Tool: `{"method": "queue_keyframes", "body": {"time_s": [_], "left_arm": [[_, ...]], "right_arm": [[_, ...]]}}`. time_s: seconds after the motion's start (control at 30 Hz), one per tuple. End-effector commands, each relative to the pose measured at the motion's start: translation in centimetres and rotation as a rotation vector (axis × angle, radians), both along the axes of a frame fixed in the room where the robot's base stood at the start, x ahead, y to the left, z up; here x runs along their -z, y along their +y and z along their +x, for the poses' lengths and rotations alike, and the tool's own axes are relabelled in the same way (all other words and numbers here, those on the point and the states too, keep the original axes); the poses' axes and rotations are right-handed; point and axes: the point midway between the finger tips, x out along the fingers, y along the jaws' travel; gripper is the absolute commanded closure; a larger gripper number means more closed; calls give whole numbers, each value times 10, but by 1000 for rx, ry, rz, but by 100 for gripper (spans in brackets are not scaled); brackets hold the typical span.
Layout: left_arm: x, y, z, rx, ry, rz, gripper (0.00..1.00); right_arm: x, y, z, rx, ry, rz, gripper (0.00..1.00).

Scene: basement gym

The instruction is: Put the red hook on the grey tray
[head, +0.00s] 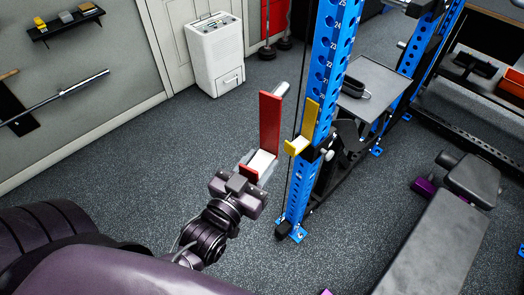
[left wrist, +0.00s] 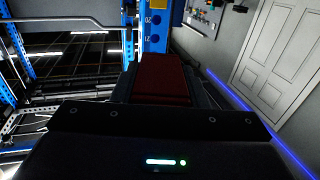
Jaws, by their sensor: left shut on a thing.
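The red hook (head: 270,122) is an L-shaped piece with a tall flat plate, a pale inner pad and a short lip. My left gripper (head: 257,170) is shut on it near its lower end and holds it up in the air, left of the blue rack upright. In the left wrist view the hook (left wrist: 160,84) shows as a dark red block just past the gripper. The grey tray (head: 384,77) is behind and right of the upright, with a black handled object (head: 355,89) at its left side. My right gripper is not in view.
The blue upright (head: 324,75) stands between the hook and the tray, with a yellow hook (head: 302,132) on its near side. A padded bench (head: 430,245) is at the right. A white cabinet (head: 215,55) stands at the back wall. The floor to the left is clear.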

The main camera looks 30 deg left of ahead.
Motion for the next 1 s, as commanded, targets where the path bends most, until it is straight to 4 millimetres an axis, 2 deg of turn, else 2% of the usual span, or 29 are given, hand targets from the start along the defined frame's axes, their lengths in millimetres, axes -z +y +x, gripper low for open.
{"method": "queue_keyframes", "body": {"time_s": [0.03, 0.3, 0.5, 0.8, 1.0], "left_arm": [[-10, -7, 3, 42, -11, 3, 100], [-54, -61, 21, 334, -18, 7, 100], [-77, -92, 30, 500, -14, 5, 100], [-93, -114, 36, 617, -9, 2, 100], [-90, -120, 41, 665, -8, 3, 100]], "right_arm": [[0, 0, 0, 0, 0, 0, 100], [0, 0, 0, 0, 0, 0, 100], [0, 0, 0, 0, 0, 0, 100], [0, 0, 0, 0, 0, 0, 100], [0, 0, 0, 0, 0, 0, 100]]}}
